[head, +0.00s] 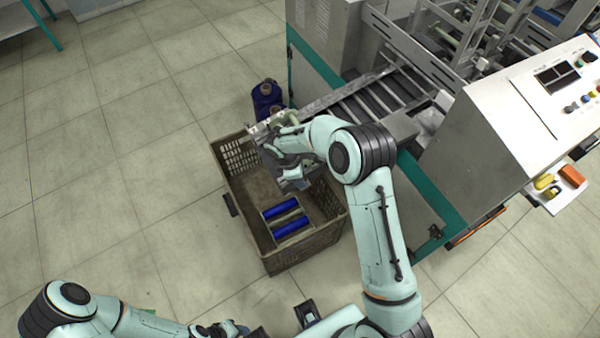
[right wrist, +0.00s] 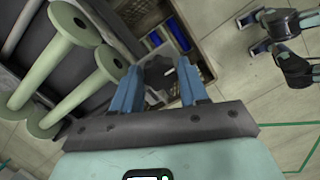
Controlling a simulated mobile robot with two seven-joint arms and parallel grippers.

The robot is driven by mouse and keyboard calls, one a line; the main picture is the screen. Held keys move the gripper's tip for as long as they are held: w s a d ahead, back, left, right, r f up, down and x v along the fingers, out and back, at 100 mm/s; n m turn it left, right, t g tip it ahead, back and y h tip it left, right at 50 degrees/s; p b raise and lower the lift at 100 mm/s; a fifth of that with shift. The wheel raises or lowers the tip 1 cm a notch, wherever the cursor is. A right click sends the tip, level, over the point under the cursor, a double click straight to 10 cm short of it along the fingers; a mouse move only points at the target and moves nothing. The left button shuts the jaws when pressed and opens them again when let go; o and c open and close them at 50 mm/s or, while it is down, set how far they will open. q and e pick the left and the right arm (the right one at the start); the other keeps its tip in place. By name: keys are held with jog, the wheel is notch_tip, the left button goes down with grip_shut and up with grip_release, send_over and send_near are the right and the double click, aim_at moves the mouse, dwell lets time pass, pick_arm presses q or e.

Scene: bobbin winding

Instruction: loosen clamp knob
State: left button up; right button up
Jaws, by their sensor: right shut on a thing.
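The clamp knob (right wrist: 160,72) is a dark piece between the two blue fingers of my right gripper (right wrist: 158,88) in the right wrist view. The fingers are shut on it, and its far side is hard to make out. In the head view my right gripper (head: 287,165) is over the crate beside the machine, and its own hand hides the knob there. My left gripper (right wrist: 254,33) shows at the upper right of the right wrist view, with its fingertips apart and nothing between them. It is far from the knob.
A brown crate (head: 308,250) on the floor holds blue bobbins (head: 285,216). Pale green spools (right wrist: 50,60) stand close left of my right gripper. The machine (head: 500,120) fills the right side. Dark blue cones (head: 267,98) stand behind the crate. Floor at left is clear.

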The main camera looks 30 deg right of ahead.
pick_arm(q)
jog(key=shift+w+r+p, duration=0.5)
jog(key=shift+r+p, duration=0.1)
jog(key=shift+r, duration=0.3)
pick_arm(e)
jog(key=shift+w+r+n, duration=0.1)
jog(key=shift+n, duration=1.8)
jog(key=shift+t, duration=0.3)
jog(key=o, duration=1.1)
jog(key=shift+c, duration=0.2)
